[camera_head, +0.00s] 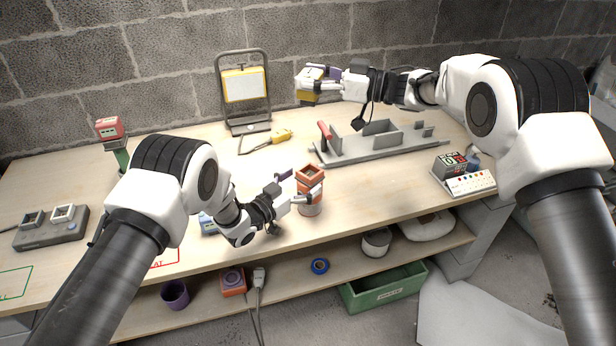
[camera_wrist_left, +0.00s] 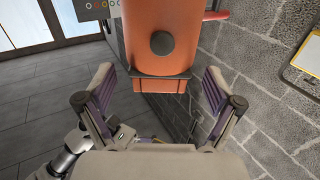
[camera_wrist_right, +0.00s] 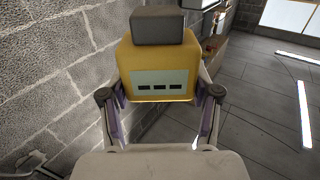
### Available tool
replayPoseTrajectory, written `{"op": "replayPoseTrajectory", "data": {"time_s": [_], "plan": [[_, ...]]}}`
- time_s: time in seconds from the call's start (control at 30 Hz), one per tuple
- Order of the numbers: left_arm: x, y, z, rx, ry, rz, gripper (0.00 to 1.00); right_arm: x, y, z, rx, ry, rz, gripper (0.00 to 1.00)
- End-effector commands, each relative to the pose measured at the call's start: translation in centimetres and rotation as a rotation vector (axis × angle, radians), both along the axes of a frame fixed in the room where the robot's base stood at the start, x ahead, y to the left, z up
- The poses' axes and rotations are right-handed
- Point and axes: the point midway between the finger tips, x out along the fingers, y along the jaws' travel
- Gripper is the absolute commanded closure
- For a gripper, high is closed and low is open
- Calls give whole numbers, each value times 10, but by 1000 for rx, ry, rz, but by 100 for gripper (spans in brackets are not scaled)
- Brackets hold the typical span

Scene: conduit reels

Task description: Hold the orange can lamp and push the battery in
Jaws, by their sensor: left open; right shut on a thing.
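The orange can lamp (camera_head: 311,207) stands upright near the table's front edge, with a square open socket on its top. In the left wrist view, the lamp (camera_wrist_left: 160,55) shows its dark round knob and lies just beyond the fingertips. My left gripper (camera_head: 300,187) is open at the lamp, one finger to either side; contact is not visible. My right gripper (camera_head: 320,80) is shut on the yellow battery (camera_head: 306,94), high above the back of the table. In the right wrist view, the battery (camera_wrist_right: 158,62) has a grey block end and a pale panel with dark marks, between the fingers.
A grey fixture with a red handle (camera_head: 325,131) lies behind the lamp. A framed work light (camera_head: 244,86) stands at the back. A charger with a display (camera_head: 452,164) is at the right, a grey dock (camera_head: 48,236) at the left. A green bin (camera_head: 385,290) sits below.

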Motion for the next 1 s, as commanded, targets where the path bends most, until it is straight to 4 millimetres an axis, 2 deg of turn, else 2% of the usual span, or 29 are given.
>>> {"op": "replayPoseTrajectory", "data": {"time_s": [0.03, 0.2, 0.47, 0.5, 0.57, 0.6, 0.7, 1.0], "plan": [[7, -7, 0, -1, -2, -3, 8, 0, 0, 1, 1, -1, 0, 82], [21, -20, 0, 0, 0, 0, 8, 0, 0, 1, 1, -1, 0, 82], [24, -22, 0, 1, 2, 0, 8, 0, 0, 1, 1, -1, 0, 82], [24, -22, 0, 1, 2, 0, 12, 0, 0, 1, 1, -1, 0, 82], [24, -22, 0, 0, 1, 0, 33, 0, 0, 1, 1, -1, 0, 82], [24, -21, 0, 0, 1, 0, 47, 0, 0, 1, 1, -1, 0, 82], [24, -21, 0, 0, 1, 0, 78, 0, 0, 1, 1, -1, 0, 82], [24, -21, 0, 1, 1, 1, 78, 0, 0, 1, 1, -1, 0, 82]]}}
